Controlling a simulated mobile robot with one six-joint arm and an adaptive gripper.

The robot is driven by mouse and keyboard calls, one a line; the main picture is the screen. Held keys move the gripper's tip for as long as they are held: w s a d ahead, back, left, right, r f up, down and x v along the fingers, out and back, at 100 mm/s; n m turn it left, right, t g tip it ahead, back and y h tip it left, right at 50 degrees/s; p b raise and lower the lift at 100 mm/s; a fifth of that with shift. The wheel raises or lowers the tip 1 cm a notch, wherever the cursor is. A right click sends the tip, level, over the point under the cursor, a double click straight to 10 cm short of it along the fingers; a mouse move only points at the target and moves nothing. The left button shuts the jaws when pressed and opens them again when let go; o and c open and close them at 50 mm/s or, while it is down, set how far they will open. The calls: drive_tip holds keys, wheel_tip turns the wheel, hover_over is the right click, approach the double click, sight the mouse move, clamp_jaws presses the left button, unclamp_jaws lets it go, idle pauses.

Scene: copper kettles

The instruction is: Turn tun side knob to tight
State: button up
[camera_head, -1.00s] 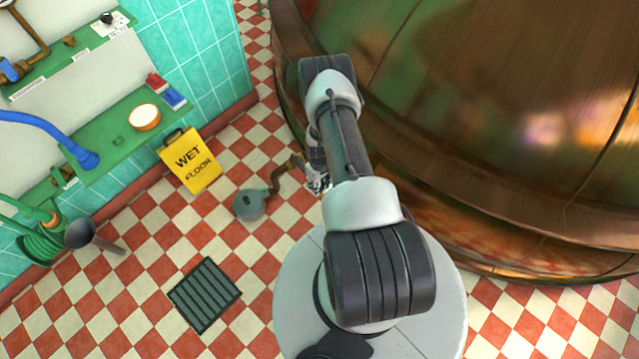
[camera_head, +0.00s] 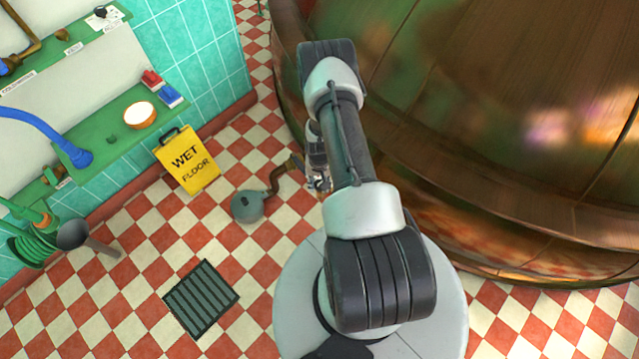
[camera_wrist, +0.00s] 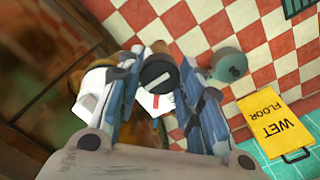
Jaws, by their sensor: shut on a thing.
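The tun (camera_head: 480,120) is a large copper vessel filling the right of the head view. In the wrist view, the side knob (camera_wrist: 158,73) is dark and round with a pale pointer line. It sits between the two fingers of my gripper (camera_wrist: 158,66), which is shut on it. Behind it is a white plate (camera_wrist: 150,103) with a red mark; any wording on it is unreadable. In the head view, my gripper (camera_head: 319,182) is low beside the tun's left side, and the knob cannot be made out there.
A grey round vessel with a bent copper pipe (camera_head: 248,205) lies on the checkered floor left of my gripper. A yellow wet floor sign (camera_head: 188,160) stands against the tiled wall. A floor grate (camera_head: 201,298) is at lower left. Green shelves (camera_head: 110,135) line the wall.

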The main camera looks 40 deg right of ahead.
drive_tip(key=shift+m, duration=0.5)
drive_tip(key=o, duration=1.1)
drive_tip(key=shift+c, duration=0.2)
wheel_tip(320, 180, up, 12)
idle(0.4)
